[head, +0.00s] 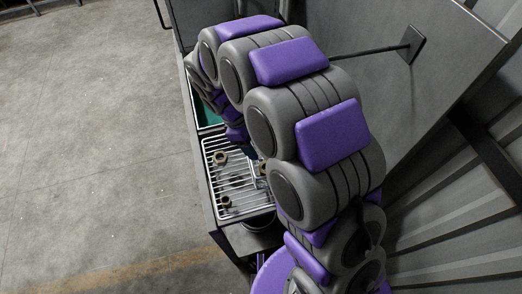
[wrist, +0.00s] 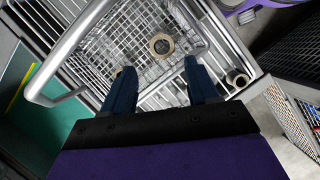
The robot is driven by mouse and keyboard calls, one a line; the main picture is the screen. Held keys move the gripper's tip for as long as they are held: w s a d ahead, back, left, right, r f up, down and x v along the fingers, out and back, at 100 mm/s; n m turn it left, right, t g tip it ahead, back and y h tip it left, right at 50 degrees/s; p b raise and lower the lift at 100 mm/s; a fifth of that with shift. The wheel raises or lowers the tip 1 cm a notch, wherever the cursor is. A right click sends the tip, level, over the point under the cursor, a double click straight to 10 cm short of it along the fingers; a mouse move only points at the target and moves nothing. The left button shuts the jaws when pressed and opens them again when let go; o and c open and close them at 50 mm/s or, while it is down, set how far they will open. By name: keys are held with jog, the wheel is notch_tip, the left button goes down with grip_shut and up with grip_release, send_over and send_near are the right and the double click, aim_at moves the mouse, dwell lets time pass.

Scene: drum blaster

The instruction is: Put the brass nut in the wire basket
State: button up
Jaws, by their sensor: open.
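In the wrist view a brass-coloured hex nut (wrist: 161,44) lies over wire mesh, ahead of and between my fingertips. The wire basket (wrist: 140,22) shows there as fine mesh with a thick tubular frame. My gripper (wrist: 160,68) is open, its two dark blue fingers apart with nothing between them. Another nut-like ring (wrist: 238,79) lies to the right of the fingers, and a small brownish piece shows beside the left fingertip. In the head view several brownish nuts (head: 221,158) lie on the slatted rack; my arm hides much of its right side.
The barred rack (head: 211,178) sits on a dark metal bench, with a green surface (head: 208,113) beyond it. A metal panel (head: 430,40) with a rod stands to the right. The concrete floor (head: 90,150) at left is clear.

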jog(key=shift+v, duration=1.45)
